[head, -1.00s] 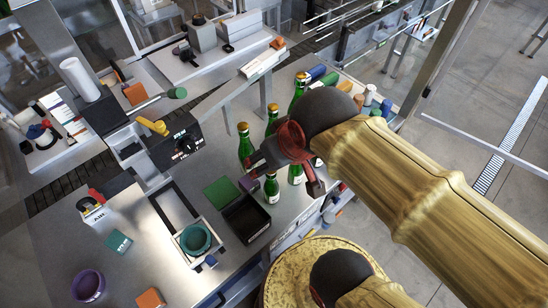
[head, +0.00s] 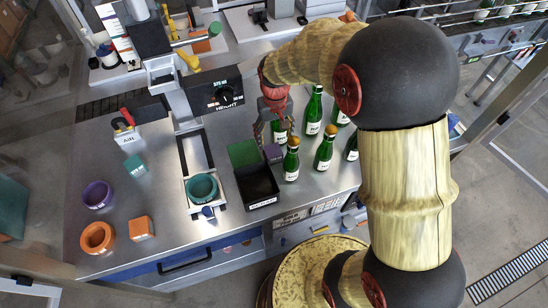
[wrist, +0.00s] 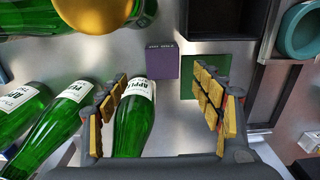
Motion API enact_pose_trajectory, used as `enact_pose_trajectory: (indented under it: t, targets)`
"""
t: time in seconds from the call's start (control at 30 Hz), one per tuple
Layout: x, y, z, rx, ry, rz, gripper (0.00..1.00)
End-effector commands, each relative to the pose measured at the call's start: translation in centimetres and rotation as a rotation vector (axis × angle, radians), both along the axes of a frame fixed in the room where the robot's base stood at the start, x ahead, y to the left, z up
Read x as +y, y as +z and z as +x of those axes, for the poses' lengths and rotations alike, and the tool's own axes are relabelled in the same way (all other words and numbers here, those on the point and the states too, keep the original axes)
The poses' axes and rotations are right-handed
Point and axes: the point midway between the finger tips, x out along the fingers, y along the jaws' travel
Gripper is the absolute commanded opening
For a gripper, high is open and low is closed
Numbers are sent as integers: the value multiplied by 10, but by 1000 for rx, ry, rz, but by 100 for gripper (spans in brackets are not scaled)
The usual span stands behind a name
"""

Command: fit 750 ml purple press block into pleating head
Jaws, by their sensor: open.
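The small purple press block (head: 272,153) sits on the metal bench beside a green square pad. In the wrist view the purple block (wrist: 162,63) has small lettering on one edge, too small to read surely. My gripper (head: 274,132) points down above the bench close to the block. In the wrist view my gripper (wrist: 163,97) is open, its yellow-padded fingers apart, nothing between them; the block appears just beyond the fingertips. A black unit marked HEIGHT (head: 220,92) stands behind the bench slot; I cannot tell whether it carries the pleating head.
Green bottles (head: 292,163) stand close on the right of my gripper. A black tray (head: 258,188) and green pad (head: 243,153) lie beside the block. A teal ring (head: 202,188) sits in a holder. Purple (head: 97,195) and orange rings (head: 97,238) lie at left.

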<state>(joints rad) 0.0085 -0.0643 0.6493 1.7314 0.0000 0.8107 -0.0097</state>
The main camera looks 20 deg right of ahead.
Motion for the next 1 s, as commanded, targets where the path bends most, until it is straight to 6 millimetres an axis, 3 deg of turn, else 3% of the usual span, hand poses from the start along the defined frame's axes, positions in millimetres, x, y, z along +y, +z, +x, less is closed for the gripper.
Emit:
enact_pose_trajectory:
  t: [0.1, 0.53, 0.8, 1.0]
  targets:
    - [0, -17, 4, 14, 0, 0, 67]
    - [2, -54, 2, 17, 0, 0, 67]
    - [4, -90, 1, 16, -1, 0, 67]
    - [4, -92, 2, 14, 0, 0, 67]
